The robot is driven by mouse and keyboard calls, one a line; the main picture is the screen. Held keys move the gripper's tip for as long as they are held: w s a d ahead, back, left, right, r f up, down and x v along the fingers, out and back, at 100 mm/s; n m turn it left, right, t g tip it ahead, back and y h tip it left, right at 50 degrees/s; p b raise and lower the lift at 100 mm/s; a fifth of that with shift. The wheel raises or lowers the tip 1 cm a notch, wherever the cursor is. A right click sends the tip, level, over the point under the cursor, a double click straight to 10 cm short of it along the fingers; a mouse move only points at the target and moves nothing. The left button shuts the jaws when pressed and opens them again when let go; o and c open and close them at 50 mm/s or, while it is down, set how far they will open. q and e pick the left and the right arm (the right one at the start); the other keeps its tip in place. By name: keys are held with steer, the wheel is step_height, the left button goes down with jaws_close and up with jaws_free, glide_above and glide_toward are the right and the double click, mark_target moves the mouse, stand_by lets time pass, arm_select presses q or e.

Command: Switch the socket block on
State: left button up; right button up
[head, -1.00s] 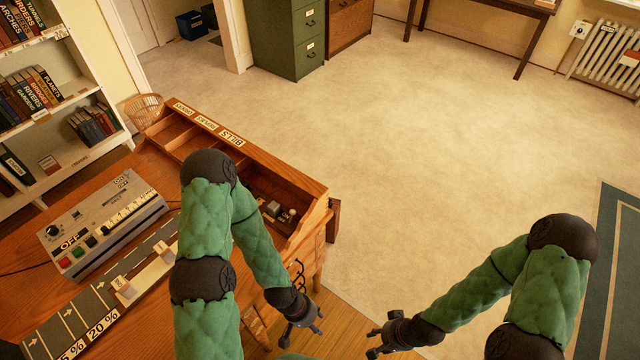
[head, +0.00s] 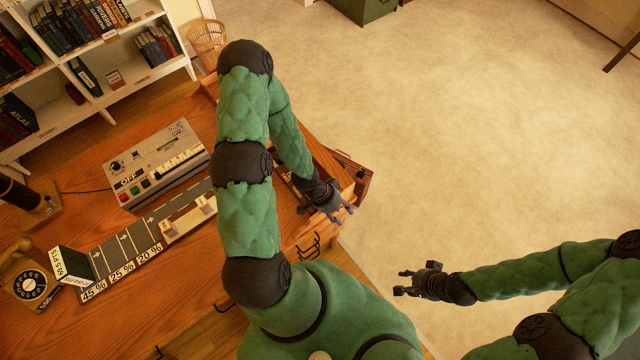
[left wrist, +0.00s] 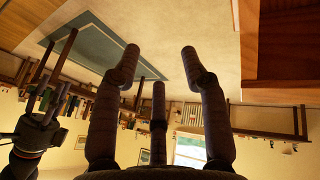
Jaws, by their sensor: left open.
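A grey box (head: 170,150) with a knob, a row of white keys and an OFF sign (head: 129,180) stands on the desk in the head view. Red and green buttons (head: 134,190) sit near its front. I cannot tell whether this box is the socket block; nothing else in view is clearly one. My left gripper (head: 338,209) is open and empty by the desk's right end, well to the right of the box. The left wrist view shows its fingers (left wrist: 158,68) spread with nothing between them. My right gripper (head: 403,282) is open and empty over the floor.
A sloped board with arrows and percent labels (head: 122,271) lies before the box. A dial telephone (head: 30,284), a white-and-dark box (head: 71,266) and a dark lamp (head: 28,198) are at the left. My left arm hides part of the desk.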

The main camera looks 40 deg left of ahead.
arm_select(q)
steer(key=a+r+m+y+p, duration=0.15)
steer(key=a+m, duration=0.55)
steer(key=a, duration=0.8)
steer(key=shift+t, duration=0.3)
steer(key=b+x, duration=0.5)
steer(key=x, duration=0.3)
steer(key=shift+w+a+f, duration=0.1)
steer(key=shift+w+f, duration=0.05)
steer(key=shift+w, duration=0.05)
steer(key=shift+b+x, duration=0.4)
steer(key=shift+x, duration=0.45)
